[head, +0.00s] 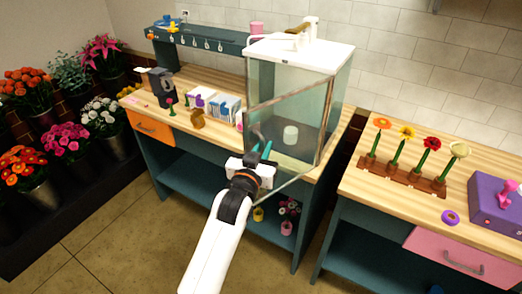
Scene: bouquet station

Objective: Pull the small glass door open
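The small glass cabinet (300,54) has a white top and stands at the right end of the left counter. Its glass door (290,112) appears partly open, slanting out from the right side past the counter's front edge. A white cup-like item (290,134) shows through the glass. My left gripper (263,149) is at the lower left of the door, close to its free edge. Its teal fingertips are small and partly mixed with the glass, so their gap and any contact with the door or a handle are unclear. My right gripper is out of view.
Boxes (224,107) and small items stand on the counter left of the cabinet. The right counter holds a wooden rack (402,177) of several flowers and a purple box (497,204). Flower buckets (72,140) line the left. The floor (125,240) in front is clear.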

